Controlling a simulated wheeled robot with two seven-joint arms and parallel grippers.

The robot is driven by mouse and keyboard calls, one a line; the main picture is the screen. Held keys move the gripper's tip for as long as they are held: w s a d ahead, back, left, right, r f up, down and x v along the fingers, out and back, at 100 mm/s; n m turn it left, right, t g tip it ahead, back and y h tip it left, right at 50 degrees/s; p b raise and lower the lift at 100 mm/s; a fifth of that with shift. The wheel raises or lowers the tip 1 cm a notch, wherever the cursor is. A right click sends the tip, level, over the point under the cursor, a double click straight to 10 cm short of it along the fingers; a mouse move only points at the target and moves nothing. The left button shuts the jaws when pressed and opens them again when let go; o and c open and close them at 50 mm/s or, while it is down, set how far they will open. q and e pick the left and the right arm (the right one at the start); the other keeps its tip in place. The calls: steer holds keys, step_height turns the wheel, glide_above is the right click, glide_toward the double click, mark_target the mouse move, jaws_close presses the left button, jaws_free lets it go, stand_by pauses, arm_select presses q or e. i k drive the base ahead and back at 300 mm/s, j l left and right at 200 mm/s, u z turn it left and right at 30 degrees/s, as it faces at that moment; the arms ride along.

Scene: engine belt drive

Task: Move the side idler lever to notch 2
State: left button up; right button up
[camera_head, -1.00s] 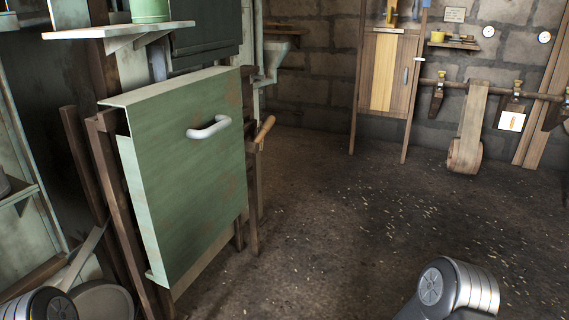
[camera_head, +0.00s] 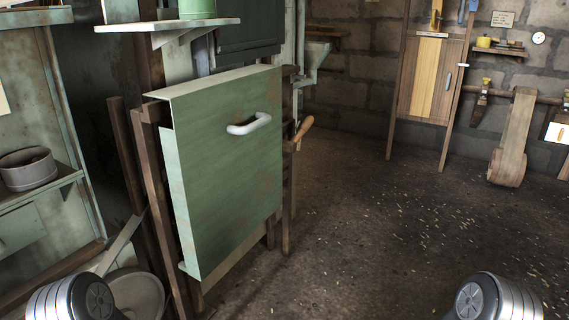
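A green sheet-metal cover (camera_head: 225,170) with a white handle (camera_head: 249,124) stands on a dark wooden frame left of the middle. A lever with a tan wooden grip (camera_head: 303,130) sticks out past the cover's right side, tilted up to the right. It looks like the side idler lever. Its lower end and any notches are too small or hidden to tell. Rounded grey parts of my arms show at the bottom left and bottom right. Neither gripper is in view, and nothing of mine touches the lever or the cover.
The floor (camera_head: 370,235) right of the cover is clear apart from scattered chips. A wooden cabinet (camera_head: 432,75) and a hanging belt (camera_head: 514,135) stand at the back wall. A shelf with a round pan (camera_head: 28,170) is at the left. A small white shelf (camera_head: 165,26) hangs above the cover.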

mark_target(289, 147)
steer(key=i+l, duration=1)
steer(key=l+u, duration=0.2)
steer(key=u, duration=1.25)
